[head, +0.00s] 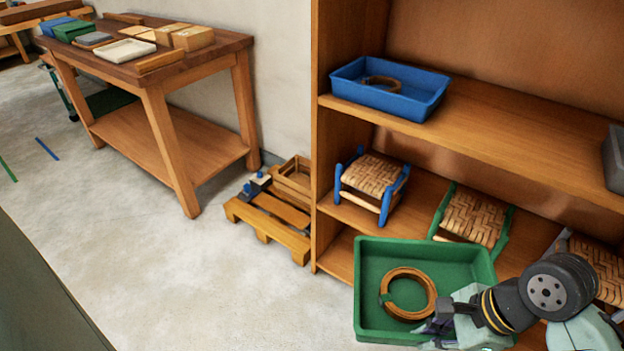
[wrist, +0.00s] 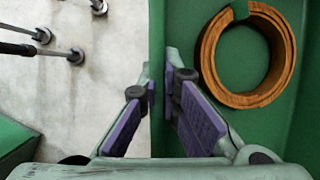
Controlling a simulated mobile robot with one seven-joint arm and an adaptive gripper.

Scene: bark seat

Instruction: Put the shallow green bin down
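The shallow green bin (head: 372,262) is at the lower right of the head view, in front of the shelf unit. A coiled brown strip (head: 408,270) with a green tie lies inside it. My gripper (head: 440,318) is at the bin's near right edge. In the wrist view, the fingers of my gripper (wrist: 160,80) stand on either side of the bin's wall (wrist: 157,50), pinching it. The coil (wrist: 205,55) shows to the right of them. The bin seems held off the floor; its underside is hidden.
The shelf unit (head: 480,118) holds a blue bin (head: 400,103) and small woven stools (head: 370,185). A low pallet (head: 270,225) stands beside it. A workbench (head: 190,75) with trays and boxes is at the upper left. The concrete floor (head: 200,285) between is clear.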

